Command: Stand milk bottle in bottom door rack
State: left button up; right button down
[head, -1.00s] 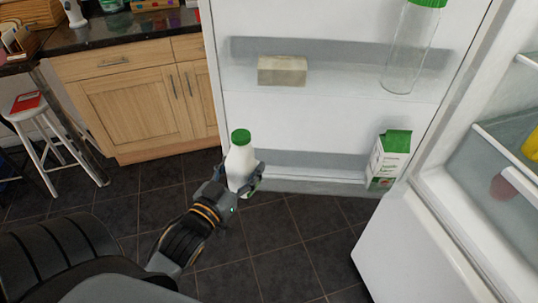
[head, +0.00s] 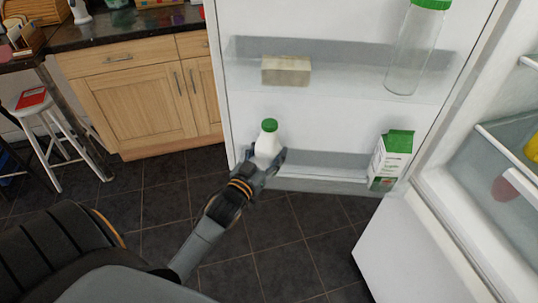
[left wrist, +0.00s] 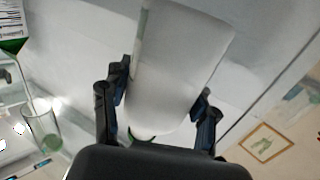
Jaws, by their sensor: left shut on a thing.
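The milk bottle (head: 267,143) is white with a green cap and stands about upright in my left gripper (head: 265,165). The gripper is shut around its lower body, which the fingers partly hide in the head view. The bottle is at the left part of the bottom door rack (head: 325,167); I cannot tell whether its base touches the rack floor. In the left wrist view the bottle (left wrist: 180,70) fills the space between the two fingers (left wrist: 158,112). My right gripper is not in view.
A green-and-white carton (head: 391,158) stands at the right end of the bottom rack. Above, the upper rack holds a pale block (head: 286,70) and a clear bottle (head: 409,50). The rack between milk bottle and carton is free. A stool (head: 38,112) stands at left.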

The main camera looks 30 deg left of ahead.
pick_arm(q)
jog(key=shift+f, duration=0.75)
jog(key=shift+f, duration=0.35)
jog(key=shift+f+b, duration=0.25)
jog(key=shift+b, duration=0.1)
jog(key=o, duration=1.7)
jog(key=shift+f, duration=0.1)
